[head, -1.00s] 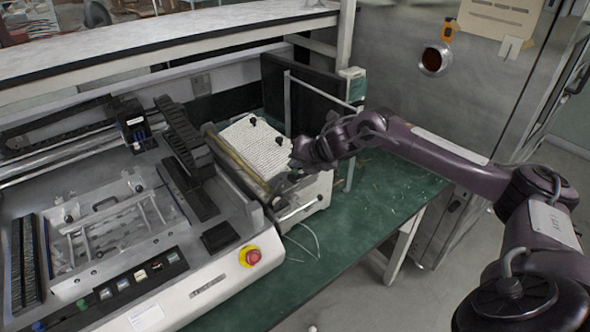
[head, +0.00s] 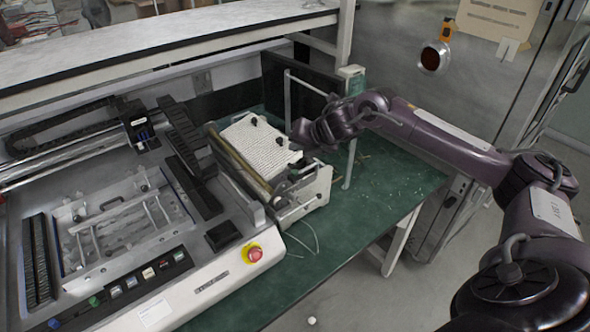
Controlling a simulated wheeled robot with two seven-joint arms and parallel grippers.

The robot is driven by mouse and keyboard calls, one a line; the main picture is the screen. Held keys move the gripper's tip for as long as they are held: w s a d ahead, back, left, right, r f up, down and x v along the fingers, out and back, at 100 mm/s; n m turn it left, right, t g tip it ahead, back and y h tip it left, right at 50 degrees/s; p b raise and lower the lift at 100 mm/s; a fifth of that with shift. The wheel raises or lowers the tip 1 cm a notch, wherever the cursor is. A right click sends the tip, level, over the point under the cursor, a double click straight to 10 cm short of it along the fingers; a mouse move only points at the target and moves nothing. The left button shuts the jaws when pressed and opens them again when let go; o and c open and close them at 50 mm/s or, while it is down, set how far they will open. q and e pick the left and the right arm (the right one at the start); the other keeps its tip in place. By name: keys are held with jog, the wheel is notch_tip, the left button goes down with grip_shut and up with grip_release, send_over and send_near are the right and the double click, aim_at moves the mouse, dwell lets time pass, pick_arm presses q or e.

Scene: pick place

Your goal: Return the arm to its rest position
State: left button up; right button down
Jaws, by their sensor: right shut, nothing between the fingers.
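My right arm comes in from the right edge, its dark purple links bent at the elbow. My right gripper (head: 297,162) is at the arm's far end, over the right side of the white perforated feeder unit. It is shut and holds nothing that I can see. I cannot tell whether it touches the feeder unit (head: 262,143) or hangs just above it. My left gripper is not in view.
A large machine with a red emergency button (head: 252,253) fills the left. A shelf (head: 170,45) runs across the back, with a post (head: 347,35). A metal cabinet (head: 400,75) stands behind the arm.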

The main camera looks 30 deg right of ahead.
dwell(0.5)
